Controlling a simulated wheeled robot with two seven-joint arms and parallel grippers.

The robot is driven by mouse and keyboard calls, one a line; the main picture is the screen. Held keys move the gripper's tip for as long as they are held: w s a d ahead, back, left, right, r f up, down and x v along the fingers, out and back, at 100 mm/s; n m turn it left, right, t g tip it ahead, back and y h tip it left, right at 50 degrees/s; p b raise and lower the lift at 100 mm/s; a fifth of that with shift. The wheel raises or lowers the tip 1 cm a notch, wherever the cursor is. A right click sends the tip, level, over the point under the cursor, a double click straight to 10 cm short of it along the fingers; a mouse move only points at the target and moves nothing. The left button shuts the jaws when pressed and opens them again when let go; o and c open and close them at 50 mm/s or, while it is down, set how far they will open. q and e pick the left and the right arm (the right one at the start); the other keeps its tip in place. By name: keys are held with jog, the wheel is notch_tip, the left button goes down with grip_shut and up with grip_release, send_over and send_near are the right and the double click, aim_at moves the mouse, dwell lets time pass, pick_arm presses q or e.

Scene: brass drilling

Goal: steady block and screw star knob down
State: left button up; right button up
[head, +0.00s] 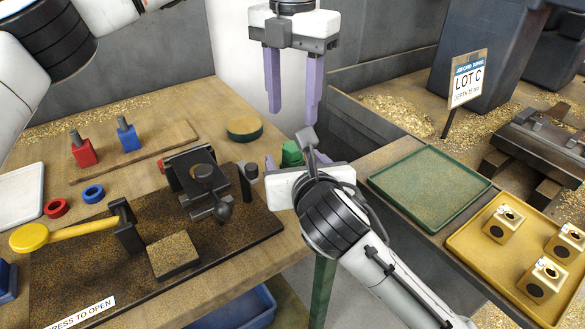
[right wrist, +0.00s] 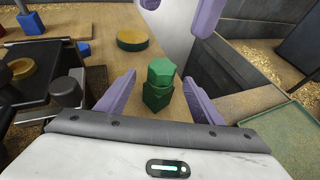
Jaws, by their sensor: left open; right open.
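A green piece (head: 291,153) with a faceted knob-like top stands at the bench's right edge. In the right wrist view its top (right wrist: 161,71) sits on a lower green block (right wrist: 157,96). My right gripper (right wrist: 160,88) is open, with one purple finger on each side of it; contact is not visible. In the head view the right wrist partly hides it. My left gripper (head: 293,115) is open and empty, pointing down above and behind the green piece. A dark drilling fixture (head: 188,165) with a round-topped knob (head: 203,173) stands left of my right gripper.
Red (head: 83,152) and blue blocks (head: 128,137) stand behind. A green tray (head: 428,150) and a yellow tray (head: 470,245) with brass blocks are right.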

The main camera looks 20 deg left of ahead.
jog(key=shift+c, duration=0.5)
jog(key=c, duration=1.4)
pick_arm(q)
jog(key=shift+c, duration=1)
pick_arm(e)
grip_shut()
pick_arm(q)
jog(key=n, duration=0.4)
jog(key=shift+n, duration=0.3)
jog(key=n, duration=1.2)
jog(key=shift+n, duration=0.3)
jog(key=n, duration=0.5)
